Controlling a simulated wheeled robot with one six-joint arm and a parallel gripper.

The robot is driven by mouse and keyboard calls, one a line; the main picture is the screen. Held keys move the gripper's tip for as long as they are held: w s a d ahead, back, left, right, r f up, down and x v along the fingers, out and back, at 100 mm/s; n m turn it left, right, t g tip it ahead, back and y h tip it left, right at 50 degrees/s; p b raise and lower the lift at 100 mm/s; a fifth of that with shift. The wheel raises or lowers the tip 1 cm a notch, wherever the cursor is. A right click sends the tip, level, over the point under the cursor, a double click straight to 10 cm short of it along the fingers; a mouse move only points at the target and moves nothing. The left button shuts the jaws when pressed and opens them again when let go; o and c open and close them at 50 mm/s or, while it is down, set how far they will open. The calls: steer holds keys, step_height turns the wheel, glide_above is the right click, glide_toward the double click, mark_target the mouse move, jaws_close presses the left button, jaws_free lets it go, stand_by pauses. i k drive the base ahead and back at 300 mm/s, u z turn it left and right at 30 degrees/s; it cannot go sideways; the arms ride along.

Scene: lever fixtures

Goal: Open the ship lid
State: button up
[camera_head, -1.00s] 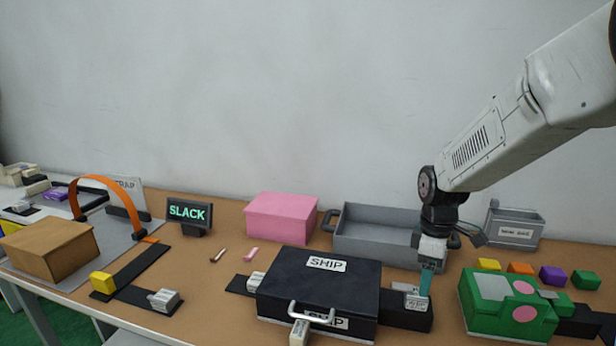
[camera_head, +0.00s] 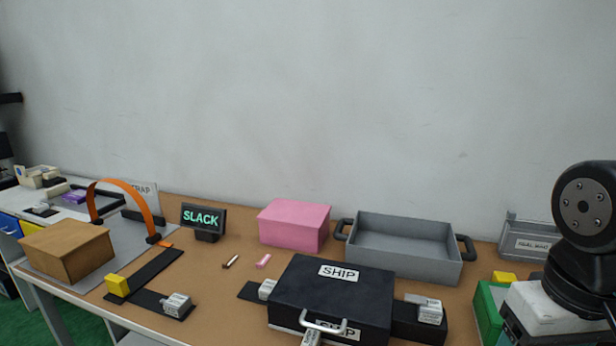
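The black box labelled SHIP (camera_head: 332,300) stands on the brown table near the front edge, and its lid is shut. A metal handle (camera_head: 323,325) shows on its front. A small light-grey latch block (camera_head: 267,289) sits at its left side, another grey block (camera_head: 429,311) sits on the black plate at its right side, and a third (camera_head: 311,338) is below the handle, cut by the frame edge. My gripper is out of view. Only a dark joint of my arm shows at the far right, well clear of the box.
A grey tray (camera_head: 404,271) with dark handles and a pink box (camera_head: 294,224) stand behind the black box. A SLACK sign (camera_head: 203,218), an orange strap (camera_head: 127,184) and a cardboard box (camera_head: 67,251) are to the left. A green case (camera_head: 489,312) is to the right, partly covered by my arm.

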mark_target(345, 293)
steer(key=k, duration=1.15)
steer(key=z, duration=0.7)
steer(key=i, duration=1.2)
steer(key=u, duration=0.75)
